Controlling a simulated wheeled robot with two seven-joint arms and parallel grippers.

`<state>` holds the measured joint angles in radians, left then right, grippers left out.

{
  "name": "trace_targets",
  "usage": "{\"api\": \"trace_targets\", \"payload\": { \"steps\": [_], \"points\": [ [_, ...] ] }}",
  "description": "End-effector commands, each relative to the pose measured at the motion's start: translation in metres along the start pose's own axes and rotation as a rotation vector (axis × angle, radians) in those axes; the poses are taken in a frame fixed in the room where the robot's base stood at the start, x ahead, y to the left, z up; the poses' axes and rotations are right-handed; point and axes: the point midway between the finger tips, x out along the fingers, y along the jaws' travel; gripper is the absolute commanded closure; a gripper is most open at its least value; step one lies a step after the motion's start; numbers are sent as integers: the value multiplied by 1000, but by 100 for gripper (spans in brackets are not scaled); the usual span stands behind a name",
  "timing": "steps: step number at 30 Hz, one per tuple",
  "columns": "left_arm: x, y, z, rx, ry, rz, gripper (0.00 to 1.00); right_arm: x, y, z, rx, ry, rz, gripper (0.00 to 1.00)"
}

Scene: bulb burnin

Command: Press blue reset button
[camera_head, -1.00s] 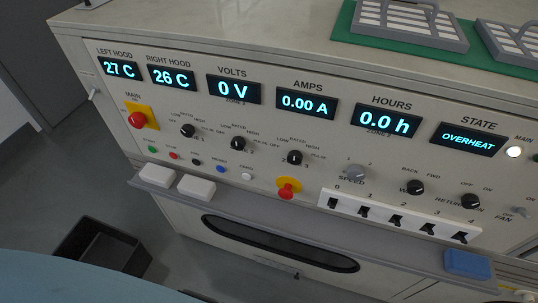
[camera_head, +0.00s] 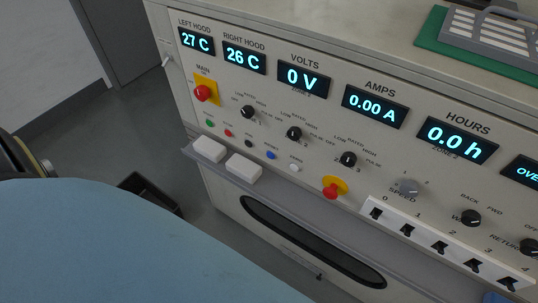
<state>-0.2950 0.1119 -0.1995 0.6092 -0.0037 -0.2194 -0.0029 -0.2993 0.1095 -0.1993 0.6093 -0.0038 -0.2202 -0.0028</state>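The blue reset button (camera_head: 271,155) is a small round blue knob in the row of small buttons low on the panel's left part. A black button (camera_head: 248,143) is to its left and a white button (camera_head: 295,167) to its right. Nothing touches or covers the blue button. Its label is too small to read. Neither of my grippers shows in the head view.
Green (camera_head: 210,123) and red (camera_head: 228,133) buttons share the row. Two white blocks (camera_head: 209,150) sit on the ledge below. A red emergency knob (camera_head: 331,191) is to the right. A dark open bin (camera_head: 150,190) stands on the floor. My blue body part fills the lower left.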

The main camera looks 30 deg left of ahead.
Motion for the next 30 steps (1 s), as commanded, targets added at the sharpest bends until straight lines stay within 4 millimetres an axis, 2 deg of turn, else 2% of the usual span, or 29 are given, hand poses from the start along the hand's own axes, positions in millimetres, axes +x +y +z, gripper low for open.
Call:
{"api": "trace_targets", "payload": {
  "steps": [1, 9, 30],
  "points": [
    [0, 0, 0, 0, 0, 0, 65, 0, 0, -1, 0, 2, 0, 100],
    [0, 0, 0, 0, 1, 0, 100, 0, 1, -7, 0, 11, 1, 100],
    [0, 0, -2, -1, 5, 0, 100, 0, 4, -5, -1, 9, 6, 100]
  ]
}}
